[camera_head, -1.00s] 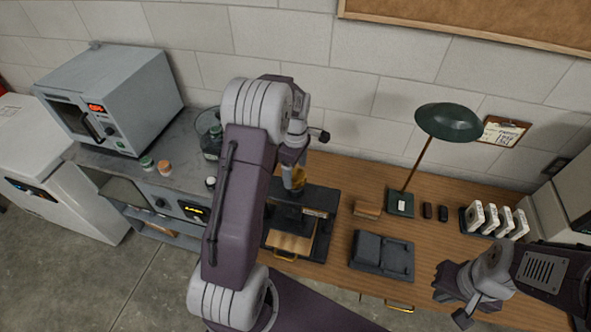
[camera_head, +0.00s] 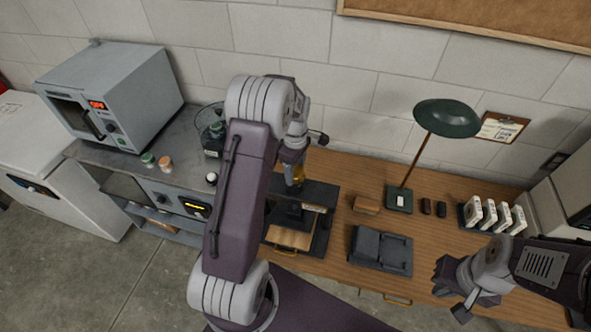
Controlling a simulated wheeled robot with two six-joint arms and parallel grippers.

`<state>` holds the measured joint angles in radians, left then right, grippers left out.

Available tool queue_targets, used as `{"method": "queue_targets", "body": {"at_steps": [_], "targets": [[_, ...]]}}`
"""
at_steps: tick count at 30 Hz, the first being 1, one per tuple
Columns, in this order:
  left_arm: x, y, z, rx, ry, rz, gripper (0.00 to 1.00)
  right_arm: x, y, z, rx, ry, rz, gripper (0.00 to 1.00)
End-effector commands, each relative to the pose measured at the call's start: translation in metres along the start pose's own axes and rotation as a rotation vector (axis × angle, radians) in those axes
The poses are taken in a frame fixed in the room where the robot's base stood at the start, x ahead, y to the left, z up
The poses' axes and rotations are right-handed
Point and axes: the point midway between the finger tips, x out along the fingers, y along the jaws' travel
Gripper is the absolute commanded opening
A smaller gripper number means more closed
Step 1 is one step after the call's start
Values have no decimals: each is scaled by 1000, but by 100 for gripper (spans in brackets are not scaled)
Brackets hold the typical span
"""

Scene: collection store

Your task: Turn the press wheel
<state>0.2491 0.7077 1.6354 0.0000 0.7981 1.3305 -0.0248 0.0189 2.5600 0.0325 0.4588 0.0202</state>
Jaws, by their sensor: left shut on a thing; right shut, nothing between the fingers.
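The press (camera_head: 318,193) is a dark frame on the wooden bench, with a wooden board (camera_head: 289,238) and a brass handle at its front. Its wheel is mostly hidden behind my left arm; only a dark knob (camera_head: 322,139) shows at the upper right of the gripper. My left gripper (camera_head: 293,180) points down over the press and is shut on a part at its top, with a brass-coloured bit showing at the fingertips. My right gripper (camera_head: 455,300) is shut and empty, low at the right in front of the bench.
A green desk lamp (camera_head: 447,118), a dark tray-like block (camera_head: 381,249), a small wooden block (camera_head: 367,205) and a rack of white pieces (camera_head: 490,215) stand on the bench right of the press. A grey oven (camera_head: 110,95) and glass jar (camera_head: 212,135) are at left.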

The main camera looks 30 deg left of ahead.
Motion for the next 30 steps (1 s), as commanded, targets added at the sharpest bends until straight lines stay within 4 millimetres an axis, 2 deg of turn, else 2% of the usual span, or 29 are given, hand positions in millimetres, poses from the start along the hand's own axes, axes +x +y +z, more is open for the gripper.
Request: {"method": "queue_targets", "body": {"at_steps": [8,30], "targets": [[0,0,0,179,0,-1,19,-2,0,0,0,0,0,0],[-1,1,0,881,1,1,19,-6,0,-1,0,0,0,0]]}}
